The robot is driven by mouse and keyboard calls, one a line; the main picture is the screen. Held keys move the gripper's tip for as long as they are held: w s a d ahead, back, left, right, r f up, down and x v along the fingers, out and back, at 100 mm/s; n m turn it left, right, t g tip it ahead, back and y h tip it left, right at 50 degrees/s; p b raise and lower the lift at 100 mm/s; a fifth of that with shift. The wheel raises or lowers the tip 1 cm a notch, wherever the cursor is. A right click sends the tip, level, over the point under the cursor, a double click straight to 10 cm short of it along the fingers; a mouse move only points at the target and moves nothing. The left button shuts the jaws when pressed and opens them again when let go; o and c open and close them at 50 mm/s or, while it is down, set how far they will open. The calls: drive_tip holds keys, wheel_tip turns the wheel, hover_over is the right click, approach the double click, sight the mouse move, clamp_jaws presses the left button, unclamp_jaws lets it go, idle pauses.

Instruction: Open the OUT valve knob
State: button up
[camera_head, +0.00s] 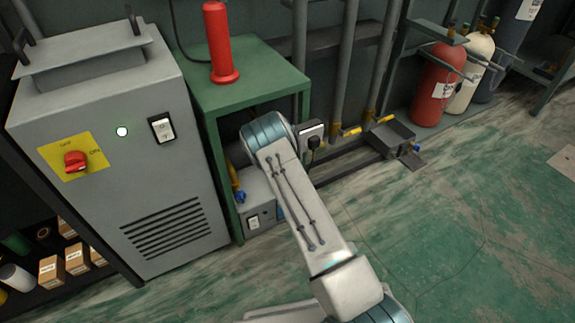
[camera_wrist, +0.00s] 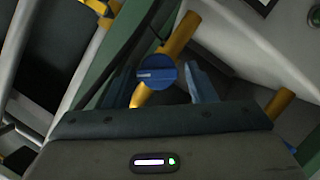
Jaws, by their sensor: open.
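A round blue valve knob (camera_wrist: 157,73) with a raised bar across its face sits on a yellow pipe (camera_wrist: 180,36) in the wrist view. No label is readable, so I cannot tell whether it is the OUT knob. My gripper (camera_wrist: 166,82) is open, with the knob ahead of it, roughly between its fingers. I cannot tell whether either touches the knob. In the head view my arm reaches beside the green stand and hides the gripper. Another view of blue-and-yellow fittings (camera_head: 238,190) shows there.
A green stand (camera_head: 240,90) bears a red cylinder (camera_head: 217,45). A grey cabinet (camera_head: 170,190) with a red switch (camera_head: 75,161) stands left. A small grey box (camera_head: 259,203) sits inside the stand. Wall pipes and gas cylinders stand right. Open floor (camera_head: 460,220) lies at right.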

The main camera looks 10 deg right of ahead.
drive_tip(key=s+a+n+t+h, duration=0.1)
drive_tip(key=s+n+t+h, duration=0.25)
drive_tip(key=s+n, duration=0.75)
wheel_tip(320, 180, up, 29)
drive_tip(key=w+a+m+g+p, duration=0.1)
drive_tip(key=a+m+g+p, duration=0.1)
drive_tip(key=m+g+p, duration=0.7)
drive_tip(key=shift+w+m+p, duration=0.3)
drive_tip(key=shift+m+p, duration=3.2)
drive_tip(key=shift+f+y, duration=0.1)
drive_tip(key=shift+y, duration=0.15)
